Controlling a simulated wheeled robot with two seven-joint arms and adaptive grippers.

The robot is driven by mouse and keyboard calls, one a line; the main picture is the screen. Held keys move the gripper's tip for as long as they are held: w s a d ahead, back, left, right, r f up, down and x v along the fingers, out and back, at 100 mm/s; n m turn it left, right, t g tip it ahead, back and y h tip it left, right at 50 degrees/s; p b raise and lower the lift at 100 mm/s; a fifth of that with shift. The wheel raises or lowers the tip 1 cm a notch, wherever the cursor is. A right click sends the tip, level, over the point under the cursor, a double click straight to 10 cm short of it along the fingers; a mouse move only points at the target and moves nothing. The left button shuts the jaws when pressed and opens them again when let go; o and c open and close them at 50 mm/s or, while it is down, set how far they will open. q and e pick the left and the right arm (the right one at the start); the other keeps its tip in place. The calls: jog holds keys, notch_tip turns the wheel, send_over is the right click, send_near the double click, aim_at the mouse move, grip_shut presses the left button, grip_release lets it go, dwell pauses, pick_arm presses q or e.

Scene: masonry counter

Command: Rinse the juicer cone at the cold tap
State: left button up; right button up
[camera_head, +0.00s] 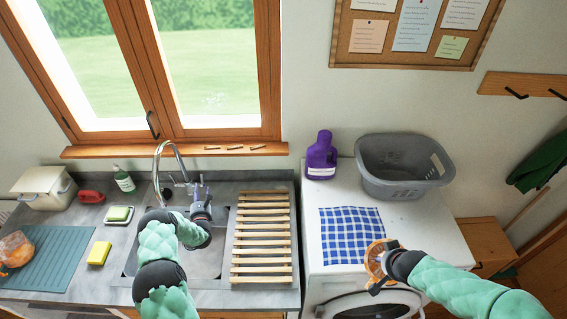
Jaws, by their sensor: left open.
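The chrome tap (170,147) with its arched spout stands behind the sink (205,262). My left gripper (201,197) is open just in front of the tap's base, above the back of the sink. Its fingers partly hide the tap's handles, so contact cannot be told. An orange, round, see-through piece (374,254), apparently the juicer cone, is at my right gripper (380,270), near the front edge of the white washing machine. The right gripper appears shut on it; its fingertips are partly hidden.
A wooden slatted rack (263,237) lies right of the sink. A blue checked cloth (345,236), grey basket (402,166) and purple bottle (321,157) sit on the washing machine (424,222). Sponges (99,253) and a teal mat (58,262) lie left.

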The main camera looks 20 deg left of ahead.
aim_at(201, 177)
pick_arm(q)
jog(key=b+x, duration=0.1)
jog(key=x, duration=0.7)
jog(key=shift+w+f, duration=0.15)
pick_arm(e)
jog(key=shift+f, duration=0.55)
pick_arm(q)
jog(key=shift+b+x, duration=0.35)
jog(key=shift+x, duration=0.55)
pick_arm(e)
jog(key=shift+w+f, duration=0.1)
jog(key=shift+f, duration=0.2)
pick_arm(q)
grip_shut()
